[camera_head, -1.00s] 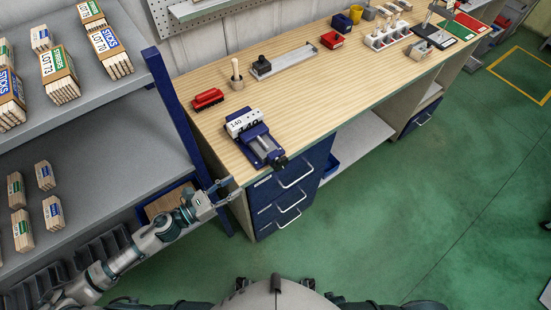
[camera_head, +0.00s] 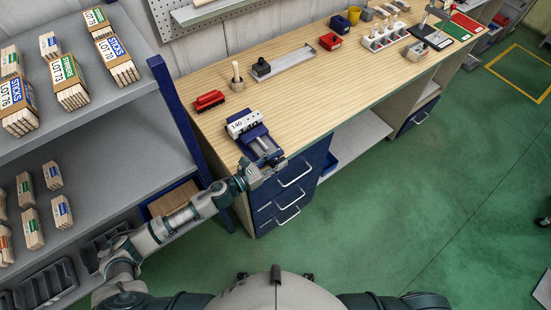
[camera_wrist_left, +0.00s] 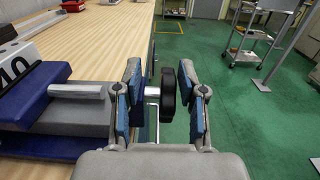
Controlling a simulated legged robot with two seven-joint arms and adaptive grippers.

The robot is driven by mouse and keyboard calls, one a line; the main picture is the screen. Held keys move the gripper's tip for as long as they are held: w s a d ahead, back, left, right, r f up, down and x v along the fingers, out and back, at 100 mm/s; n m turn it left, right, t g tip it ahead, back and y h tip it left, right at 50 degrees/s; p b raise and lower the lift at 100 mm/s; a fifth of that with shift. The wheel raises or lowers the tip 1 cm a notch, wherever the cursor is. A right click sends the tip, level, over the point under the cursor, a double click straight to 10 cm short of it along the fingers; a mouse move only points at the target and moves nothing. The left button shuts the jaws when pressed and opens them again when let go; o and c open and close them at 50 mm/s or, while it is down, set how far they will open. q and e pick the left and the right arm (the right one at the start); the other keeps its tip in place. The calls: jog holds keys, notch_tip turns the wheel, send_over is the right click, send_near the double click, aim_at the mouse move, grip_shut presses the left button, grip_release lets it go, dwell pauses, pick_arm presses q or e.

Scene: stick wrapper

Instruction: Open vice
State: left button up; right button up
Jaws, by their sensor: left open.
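The blue vice (camera_head: 260,145) sits at the near left corner of the wooden workbench. It also shows in the left wrist view (camera_wrist_left: 50,110), at the left. A white block marked 140 (camera_head: 243,124) rests on the vice's far end. My left gripper (camera_wrist_left: 164,105) is open at this handle, with blue-padded fingers on either side of the screw. Contact cannot be told. In the head view my left gripper (camera_head: 268,168) partly hides the handle. My right gripper is not in view.
The workbench (camera_head: 200,125) has blue drawers with protruding handles (camera_head: 296,175) below the vice. A shelf of stick bundles (camera_head: 150,95) is at the left. Green floor lies open at the right.

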pick_arm(q)
jog(key=shift+d, duration=0.95)
jog(key=shift+c, duration=1.2)
jog(key=shift+d, duration=0.2)
grip_shut()
jog(key=shift+w+a+f, duration=0.1)
jog(key=shift+a, duration=0.4)
